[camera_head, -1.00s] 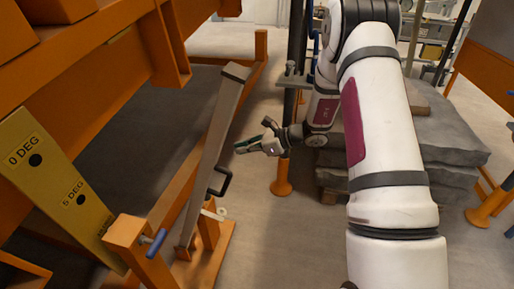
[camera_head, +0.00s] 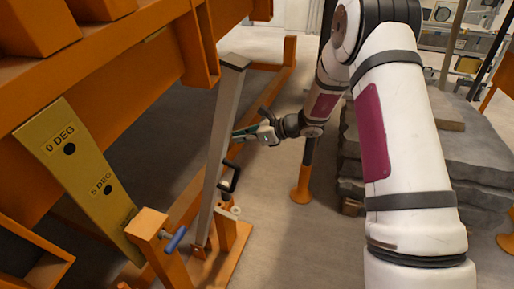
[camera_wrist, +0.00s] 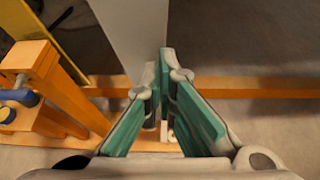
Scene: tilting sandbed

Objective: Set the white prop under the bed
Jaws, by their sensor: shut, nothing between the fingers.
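The white prop (camera_head: 213,155) is a long pale bar with a black handle (camera_head: 231,178) on its right side. It stands steeply, leaning a little right, its foot in the low orange base. Its top is close beside the orange bed (camera_head: 150,60) at the upper left. My gripper (camera_head: 238,134) is shut and empty at the prop's right side, above the handle. In the wrist view, the teal fingertips (camera_wrist: 161,66) meet beside the prop's face (camera_wrist: 135,30). I cannot tell whether they touch it.
A yellow plate (camera_head: 80,160) marked 0 DEG and 5 DEG hangs at the left. An orange post (camera_head: 150,223) with a blue-handled pin (camera_head: 176,239) stands before the prop. Grey stacked slabs (camera_head: 435,155) lie at the right.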

